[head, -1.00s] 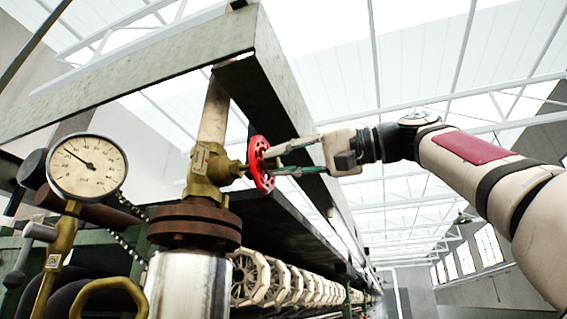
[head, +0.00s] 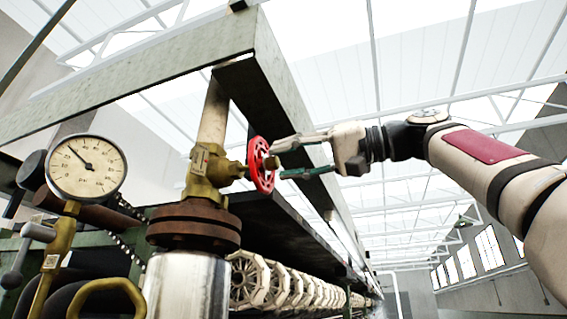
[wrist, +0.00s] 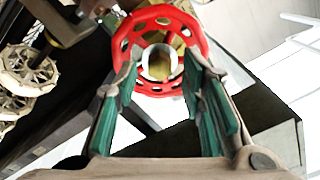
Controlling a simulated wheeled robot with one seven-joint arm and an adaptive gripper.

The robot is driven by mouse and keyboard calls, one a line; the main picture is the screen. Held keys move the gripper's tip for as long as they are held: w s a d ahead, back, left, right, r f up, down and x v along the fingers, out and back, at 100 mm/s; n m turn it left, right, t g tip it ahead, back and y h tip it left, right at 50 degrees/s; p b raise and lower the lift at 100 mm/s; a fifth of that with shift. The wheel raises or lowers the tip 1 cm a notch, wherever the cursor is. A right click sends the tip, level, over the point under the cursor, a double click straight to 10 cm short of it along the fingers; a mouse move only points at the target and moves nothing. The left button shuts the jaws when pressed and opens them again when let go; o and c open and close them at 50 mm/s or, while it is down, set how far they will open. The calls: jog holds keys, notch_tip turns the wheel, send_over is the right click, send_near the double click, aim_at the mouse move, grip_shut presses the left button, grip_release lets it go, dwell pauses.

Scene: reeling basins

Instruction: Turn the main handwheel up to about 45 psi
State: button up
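The red handwheel (head: 261,150) is mounted on the brass valve (head: 205,172), on a vertical pipe. My gripper (head: 279,160) is just right of the wheel, its two fingers spread and pointing at it, with a gap between them. In the wrist view the red wheel (wrist: 160,16) is straight ahead, its hub framed between the green-padded fingertips (wrist: 160,78). Nothing is held between the fingers. The round pressure gauge (head: 86,185) at left has its needle pointing to the upper left; its numbers are too small to read surely.
A green steel beam frame (head: 140,88) runs above and behind the valve. A rusty flange (head: 194,228) sits below it. Several pale wheels (head: 246,281) line up under the bench. A brass fitting with a lever (head: 38,232) stands under the gauge.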

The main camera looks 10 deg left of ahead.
jog(key=shift+d, duration=0.8)
jog(key=m+p, duration=0.1)
jog(key=m, duration=0.2)
jog(key=shift+s+r, duration=0.1)
jog(key=shift+s, duration=0.1)
jog(key=m+p, duration=0.2)
jog(key=m, duration=0.1)
jog(key=shift+s+r, duration=0.1)
jog(key=m+p, duration=0.4)
jog(key=p, duration=0.1)
jog(key=shift+m+p, duration=1)
jog(key=shift+m, duration=0.1)
jog(key=m, duration=0.3)
jog(key=shift+w+f, duration=0.25)
jog(key=m, duration=0.9)
jog(key=shift+m, duration=0.3)
jog(key=m, duration=0.4)
jog(key=shift+w+a+b, duration=0.2)
jog(key=shift+a+b, duration=0.5)
jog(key=shift+a, duration=0.85)
jog(key=shift+c, duration=0.6)
